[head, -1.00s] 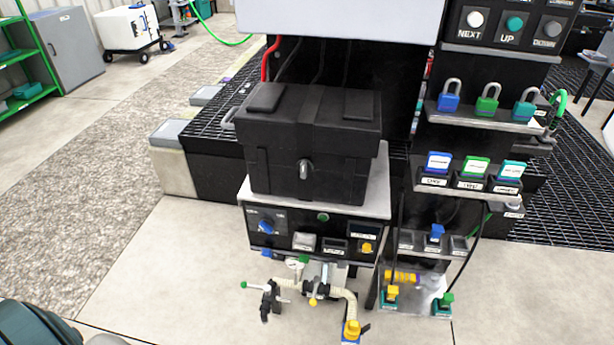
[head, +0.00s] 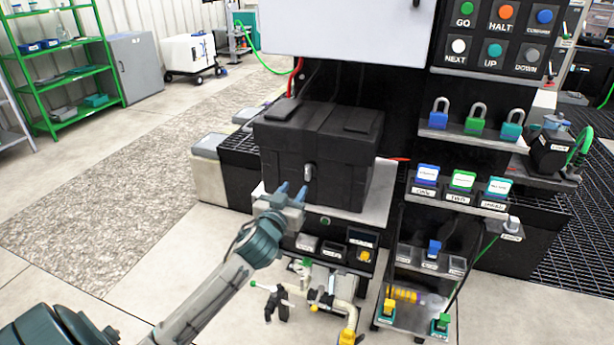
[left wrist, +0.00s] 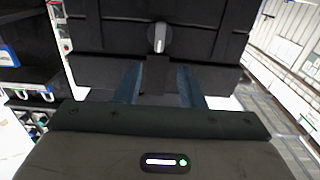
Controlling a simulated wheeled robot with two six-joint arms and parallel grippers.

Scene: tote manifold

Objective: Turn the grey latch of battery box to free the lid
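The black battery box (head: 345,160) stands on a light shelf with its lid closed. Its grey latch (head: 308,173) sits upright on the front face. The latch also shows upright in the left wrist view (left wrist: 159,38). My left gripper (head: 292,190) is in front of the box, just below and left of the latch in the head view. Its two blue fingers are apart with nothing between them; in the left wrist view (left wrist: 158,85) the latch lies beyond the fingertips, roughly centred between them. The latch is not touched. My right gripper is not in view.
A panel with a yellow knob (head: 364,256) is below the box. Padlocks (head: 476,122) hang on a shelf to the right, above several labelled blocks (head: 461,181). A valve pipe assembly (head: 325,292) stands lower down. The floor at left is clear.

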